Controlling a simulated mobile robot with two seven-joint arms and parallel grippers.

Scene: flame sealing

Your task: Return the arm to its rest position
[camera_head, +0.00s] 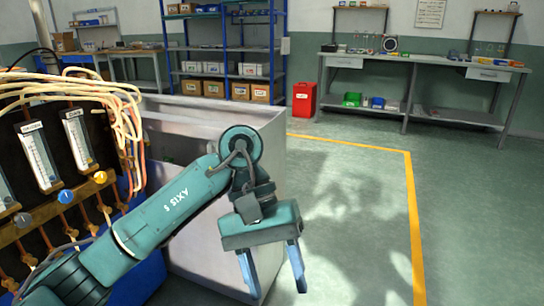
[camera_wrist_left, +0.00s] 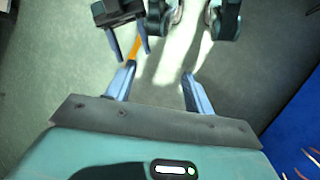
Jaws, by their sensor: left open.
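My left arm (camera_head: 170,215) comes in from the left past the gas panel and bends down at its wrist. My left gripper (camera_head: 274,283) hangs over the floor, fingers pointing down and spread, with nothing between them. It also shows open and empty in the left wrist view (camera_wrist_left: 158,72). A second dark gripper, which looks like my right one (camera_wrist_left: 133,54), shows at the top of the left wrist view with its fingers apart and nothing seen between them. The right arm is not in the head view.
A panel with flow tubes (camera_head: 38,155), knobs and looped hoses stands close at the left. A grey metal cabinet (camera_head: 215,275) is behind the arm. A yellow floor line (camera_head: 412,205), blue shelves (camera_head: 228,50), a red bin (camera_head: 304,100) and a workbench (camera_head: 425,60) are farther off. Floor at right is clear.

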